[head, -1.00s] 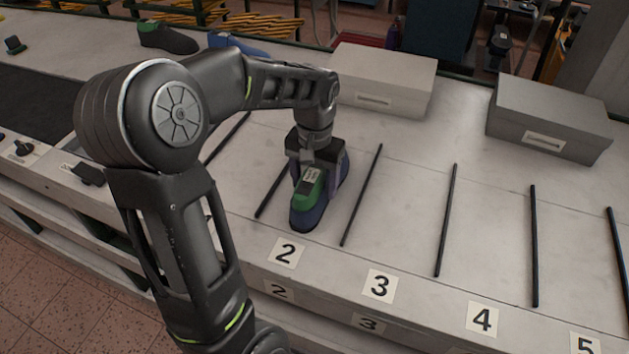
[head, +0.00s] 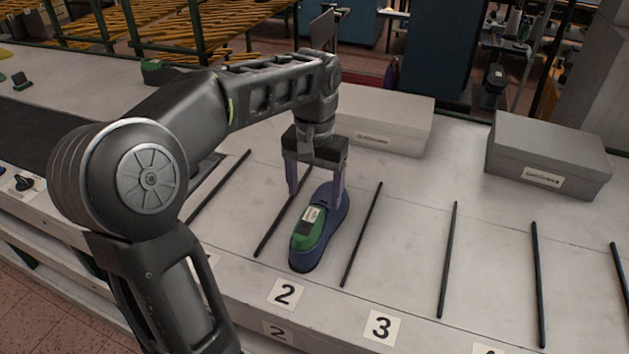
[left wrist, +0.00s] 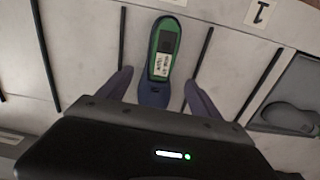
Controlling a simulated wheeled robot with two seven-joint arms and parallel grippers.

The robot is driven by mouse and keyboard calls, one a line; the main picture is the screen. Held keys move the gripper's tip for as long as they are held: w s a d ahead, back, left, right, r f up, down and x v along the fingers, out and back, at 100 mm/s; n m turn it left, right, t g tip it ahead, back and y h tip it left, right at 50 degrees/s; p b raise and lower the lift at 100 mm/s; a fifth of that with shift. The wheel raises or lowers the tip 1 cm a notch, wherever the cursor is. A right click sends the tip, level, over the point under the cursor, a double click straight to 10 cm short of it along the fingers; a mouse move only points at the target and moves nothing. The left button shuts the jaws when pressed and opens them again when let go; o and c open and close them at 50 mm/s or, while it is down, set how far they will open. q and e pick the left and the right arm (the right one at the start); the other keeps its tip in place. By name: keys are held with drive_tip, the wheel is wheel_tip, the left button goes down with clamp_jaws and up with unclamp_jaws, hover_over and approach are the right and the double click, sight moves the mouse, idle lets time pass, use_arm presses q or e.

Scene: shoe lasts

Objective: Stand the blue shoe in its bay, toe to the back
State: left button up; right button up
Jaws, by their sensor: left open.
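My left gripper (head: 315,198) is open above the toe end, one finger on each side of the shoe. In the left wrist view both fingers (left wrist: 158,82) stand apart from the shoe. My right gripper is not in view.
Black rods (head: 361,235) divide the pale bench into bays. Bay 3, with its number card (head: 382,326), is empty. Two grey boxes stand behind, one at the middle (head: 385,120) and one at the right (head: 548,155). A dark shoe with green (head: 153,70) lies at the back left.

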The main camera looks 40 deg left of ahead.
use_arm(q)
drive_tip(key=shift+r, duration=1.2)
